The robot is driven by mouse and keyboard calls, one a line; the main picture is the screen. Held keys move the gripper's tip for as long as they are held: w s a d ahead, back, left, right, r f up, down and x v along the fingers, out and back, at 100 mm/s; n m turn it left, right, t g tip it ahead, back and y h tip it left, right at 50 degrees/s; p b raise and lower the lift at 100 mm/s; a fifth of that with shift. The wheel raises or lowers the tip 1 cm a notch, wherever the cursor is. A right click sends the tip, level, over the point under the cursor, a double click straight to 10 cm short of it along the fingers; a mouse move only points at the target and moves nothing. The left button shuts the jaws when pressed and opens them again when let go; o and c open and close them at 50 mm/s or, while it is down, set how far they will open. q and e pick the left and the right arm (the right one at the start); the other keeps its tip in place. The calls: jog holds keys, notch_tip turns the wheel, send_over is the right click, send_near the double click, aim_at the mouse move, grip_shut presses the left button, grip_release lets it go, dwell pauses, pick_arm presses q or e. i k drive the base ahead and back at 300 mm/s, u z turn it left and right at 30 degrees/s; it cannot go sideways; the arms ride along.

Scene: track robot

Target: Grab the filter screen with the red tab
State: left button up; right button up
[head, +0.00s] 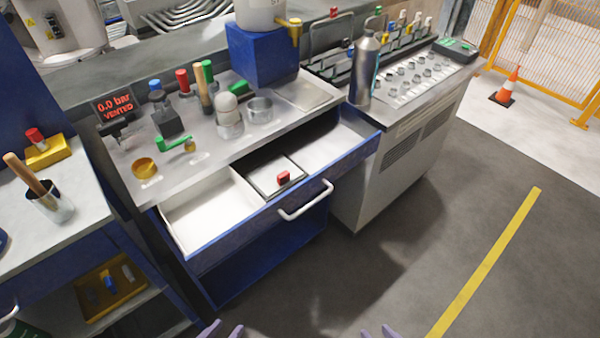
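The drawer (262,222) under the bench is pulled open and has white compartments. In its middle compartment lies a dark, flat, framed piece with a red tab (283,177), which looks like the filter screen (262,184). The tab stands up near the drawer's front. My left gripper (222,331) and my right gripper (379,333) show only their purple fingertips at the bottom edge. In each, the two fingertips are apart with nothing seen between them. Both are well in front of the drawer and clear of the screen.
A white bar handle (306,202) sticks out from the drawer front. The bench top (205,150) above carries bottles, valves and cups. A metal bottle (363,70) stands to the right. A shelf unit (75,215) stands left. The floor right of the drawer is clear.

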aim_at(272, 176)
jog(key=z, duration=1.75)
jog(key=i, duration=1.35)
jog(key=u, duration=3.15)
jog(key=i, duration=0.5)
jog(key=z, duration=0.05)
